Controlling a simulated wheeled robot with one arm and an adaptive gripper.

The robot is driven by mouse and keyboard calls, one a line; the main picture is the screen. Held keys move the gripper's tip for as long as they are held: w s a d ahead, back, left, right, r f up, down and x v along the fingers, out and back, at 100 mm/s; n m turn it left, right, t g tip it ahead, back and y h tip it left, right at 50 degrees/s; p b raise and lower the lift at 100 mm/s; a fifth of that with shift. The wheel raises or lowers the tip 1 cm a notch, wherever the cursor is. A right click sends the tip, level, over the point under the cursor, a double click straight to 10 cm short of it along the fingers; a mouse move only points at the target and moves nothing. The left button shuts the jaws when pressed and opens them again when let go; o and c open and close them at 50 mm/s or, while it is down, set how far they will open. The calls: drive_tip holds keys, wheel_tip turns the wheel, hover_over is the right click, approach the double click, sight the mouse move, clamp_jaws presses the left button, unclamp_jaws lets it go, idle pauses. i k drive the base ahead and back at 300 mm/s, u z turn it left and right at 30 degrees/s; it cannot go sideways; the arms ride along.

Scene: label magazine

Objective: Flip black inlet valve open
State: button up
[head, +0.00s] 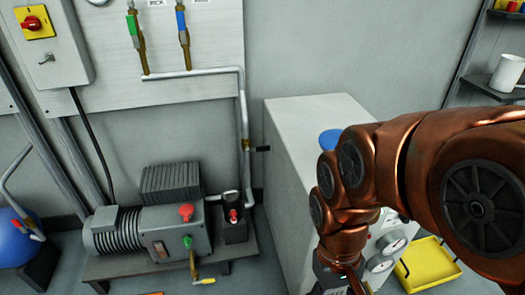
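The black inlet valve handle (262,149) is small and sticks out sideways to the right from a brass fitting (245,146) on the vertical grey pipe (243,105). It lies across the pipe's line, close to the left side of the pale grey cabinet (318,112). My gripper (344,286) is at the bottom edge, in front of the cabinet, well below and right of the handle and apart from it. Its fingertips are cut off by the frame, so its opening does not show.
A pump (150,232) with red and green knobs stands on a low bench left of the cabinet. A green-handled valve (133,25) and a blue-handled valve (181,22) hang on the wall board. A yellow tray (432,267) lies at right. My copper arm covers much of the right side.

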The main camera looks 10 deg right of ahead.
sight(264, 149)
drive_tip(key=z, duration=2.25)
drive_tip(key=k, duration=1.85)
drive_tip(key=u, duration=2.25)
drive_tip(key=i, duration=0.5)
drive_tip(key=u, duration=0.05)
